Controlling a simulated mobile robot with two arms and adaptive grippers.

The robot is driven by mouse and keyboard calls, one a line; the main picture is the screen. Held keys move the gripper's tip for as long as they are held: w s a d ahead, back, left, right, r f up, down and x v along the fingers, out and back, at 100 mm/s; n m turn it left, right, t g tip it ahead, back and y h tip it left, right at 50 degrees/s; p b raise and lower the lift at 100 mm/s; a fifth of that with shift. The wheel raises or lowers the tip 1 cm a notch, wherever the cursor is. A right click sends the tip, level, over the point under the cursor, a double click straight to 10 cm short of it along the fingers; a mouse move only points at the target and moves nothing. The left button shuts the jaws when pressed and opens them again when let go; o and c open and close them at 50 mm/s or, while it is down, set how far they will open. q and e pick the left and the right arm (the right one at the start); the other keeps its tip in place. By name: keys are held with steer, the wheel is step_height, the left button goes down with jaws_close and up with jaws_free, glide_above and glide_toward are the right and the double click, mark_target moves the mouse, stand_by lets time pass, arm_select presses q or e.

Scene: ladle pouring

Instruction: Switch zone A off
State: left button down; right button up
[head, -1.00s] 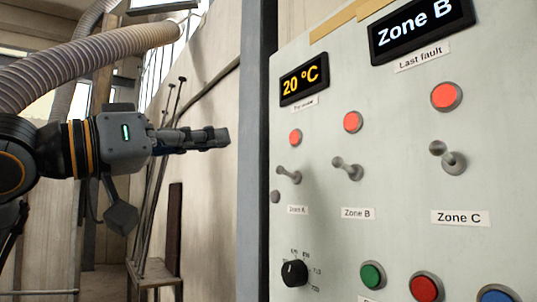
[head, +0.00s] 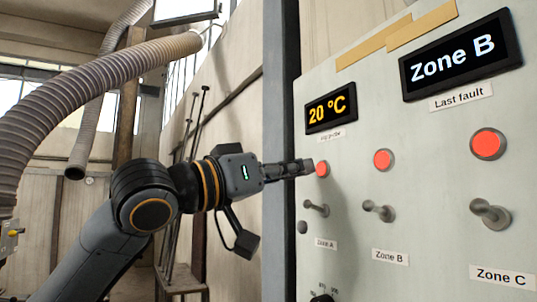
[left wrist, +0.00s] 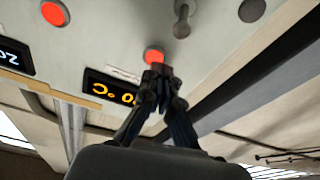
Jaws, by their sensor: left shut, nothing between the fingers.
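The grey zone A toggle switch (head: 316,208) sits on the panel (head: 365,125) above the "Zone A" label (head: 325,243). A lit red lamp (head: 322,168) is directly above it. The toggle (left wrist: 182,22) and the lamp (left wrist: 153,54) also show in the left wrist view. My left gripper (head: 308,167) is shut and empty. Its fingertips are just in front of the zone A lamp, above the toggle; I cannot tell whether they touch the panel. In the left wrist view the fingertips (left wrist: 158,75) overlap the lamp's edge. My right gripper is not in view.
The zone B toggle (head: 379,211) and zone C toggle (head: 490,213) are to the right, each below a lit red lamp. A "20 °C" display (head: 331,107) is above the zone A lamp. A black knob (head: 321,298) is below. A large ribbed hose (head: 95,85) hangs at left.

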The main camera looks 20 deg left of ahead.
mark_target(322, 187)
arm_select(q)
steer(key=f, duration=0.2)
steer(key=shift+s+f, duration=0.3)
steer(key=shift+s, duration=0.05)
steer(key=shift+s+a+f, duration=0.1)
steer(key=shift+s+f, duration=0.15)
steer(key=shift+f, duration=0.3)
steer(key=shift+w, duration=0.1)
